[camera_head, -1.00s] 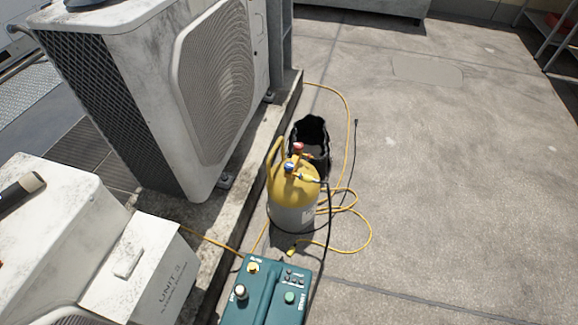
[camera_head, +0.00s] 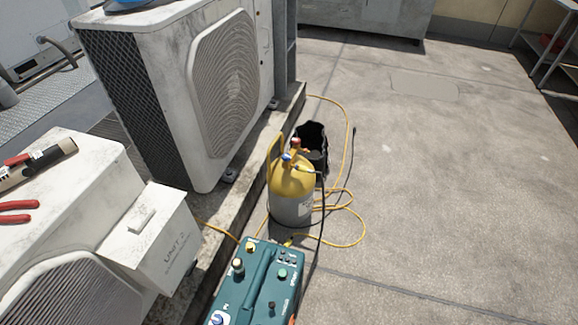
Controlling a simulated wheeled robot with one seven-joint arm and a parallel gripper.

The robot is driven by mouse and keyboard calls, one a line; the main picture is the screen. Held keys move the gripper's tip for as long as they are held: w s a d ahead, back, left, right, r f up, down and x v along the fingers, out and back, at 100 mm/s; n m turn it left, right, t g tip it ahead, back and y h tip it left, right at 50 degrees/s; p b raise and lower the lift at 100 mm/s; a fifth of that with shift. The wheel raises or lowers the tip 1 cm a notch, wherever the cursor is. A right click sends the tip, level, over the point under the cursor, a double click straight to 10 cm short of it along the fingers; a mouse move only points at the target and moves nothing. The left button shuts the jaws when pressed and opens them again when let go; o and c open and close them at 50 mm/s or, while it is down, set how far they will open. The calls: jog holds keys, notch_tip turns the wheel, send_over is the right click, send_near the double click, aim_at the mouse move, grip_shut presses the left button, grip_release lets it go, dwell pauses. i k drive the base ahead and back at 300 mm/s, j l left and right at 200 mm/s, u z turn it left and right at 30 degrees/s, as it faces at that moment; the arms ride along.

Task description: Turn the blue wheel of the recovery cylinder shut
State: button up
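The recovery cylinder (camera_head: 291,195) stands upright on the concrete floor in the head view, with a yellow top, a grey lower body and a yellow handle guard at its left. Its small blue wheel (camera_head: 286,157) sits on top, to the left. A red wheel (camera_head: 296,143) sits just behind it. A black hose leaves the cylinder's top at the right and runs down its side. My gripper is not in view.
A teal recovery machine (camera_head: 262,283) stands in front of the cylinder. A black bucket or bag (camera_head: 313,146) is behind it. A yellow cord (camera_head: 352,215) loops on the floor at right. A condenser unit (camera_head: 180,90) on a concrete curb is at left. Open floor lies right.

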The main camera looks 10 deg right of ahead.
aim_at(287, 157)
jog(key=k+u, duration=0.1)
jog(key=u, duration=1.35)
jog(key=l+u, duration=0.5)
jog(key=l, duration=0.2)
jog(key=l+u, duration=0.5)
jog(key=l, duration=0.25)
jog(key=k+l, duration=0.1)
jog(key=l, duration=0.6)
jog(key=k+l, duration=0.1)
jog(key=l, duration=0.6)
jog(key=k+l, duration=0.1)
jog(key=l, duration=0.6)
jog(key=k+l, duration=0.1)
jog(key=l, duration=0.6)
